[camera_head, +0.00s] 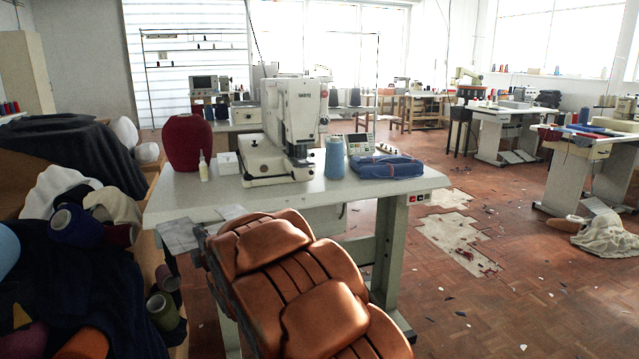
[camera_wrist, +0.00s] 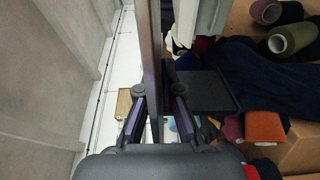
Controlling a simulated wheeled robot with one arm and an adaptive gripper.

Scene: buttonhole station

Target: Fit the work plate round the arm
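The buttonhole machine, white with an upright body and an arm (camera_head: 291,105), stands on the white table (camera_head: 390,190) in the head view. A flat grey marbled plate (camera_head: 178,237) lies at the table's left front corner, beside a second grey piece (camera_head: 232,212); I cannot tell whether either is the work plate. My gripper (camera_wrist: 158,112) shows only in the wrist view. Its two dark fingers are apart. A long narrow bar (camera_wrist: 150,50) runs between them in the picture; I see no clear grip on it. A flat dark plate (camera_wrist: 207,92) shows just right of the fingers.
A dark red cone (camera_head: 187,143), small bottle (camera_head: 203,167), blue thread cone (camera_head: 334,158) and folded denim (camera_head: 386,167) stand around the machine. Cloth and cones are piled at left.

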